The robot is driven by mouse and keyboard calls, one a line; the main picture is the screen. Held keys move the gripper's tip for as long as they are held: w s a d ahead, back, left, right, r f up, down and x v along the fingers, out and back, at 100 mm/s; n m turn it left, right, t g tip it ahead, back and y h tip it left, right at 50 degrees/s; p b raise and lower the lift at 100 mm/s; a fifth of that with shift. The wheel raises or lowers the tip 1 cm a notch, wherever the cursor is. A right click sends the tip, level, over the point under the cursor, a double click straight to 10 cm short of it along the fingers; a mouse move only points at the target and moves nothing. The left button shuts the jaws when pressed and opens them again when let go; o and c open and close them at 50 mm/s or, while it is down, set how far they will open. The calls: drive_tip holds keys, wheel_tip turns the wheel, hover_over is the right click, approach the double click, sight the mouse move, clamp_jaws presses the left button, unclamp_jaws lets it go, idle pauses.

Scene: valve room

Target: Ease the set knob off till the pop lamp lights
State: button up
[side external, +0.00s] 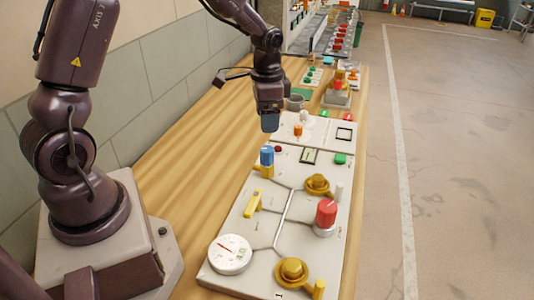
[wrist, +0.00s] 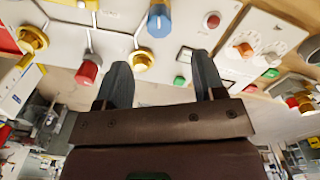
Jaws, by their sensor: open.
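On the pale valve panel (side external: 232,240), a blue knob (side external: 266,156) stands on a brass-coloured base at the far left; it also shows in the wrist view (wrist: 158,20). Beside it is a small round dark red lamp or button (side external: 278,149), seen also in the wrist view (wrist: 211,19), with no clear glow. A larger red knob (side external: 326,213) stands at the right edge, also in the wrist view (wrist: 88,70). No label is readable, so I cannot tell which is the set knob or pop lamp. My gripper (side external: 269,122) is open and empty above the panel's far end; its fingers (wrist: 162,68) are apart.
Two brass valves (side external: 317,184) (side external: 292,270), a yellow lever (side external: 253,202) and a white gauge (side external: 230,254) share the panel. Another panel with an orange knob (side external: 298,130) lies beyond. Bare wooden bench (side external: 180,170) lies left.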

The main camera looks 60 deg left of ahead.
sight(267, 149)
wheel_tip(267, 149, down, 11)
drive_tip(key=shift+r, duration=0.1)
idle(0.3)
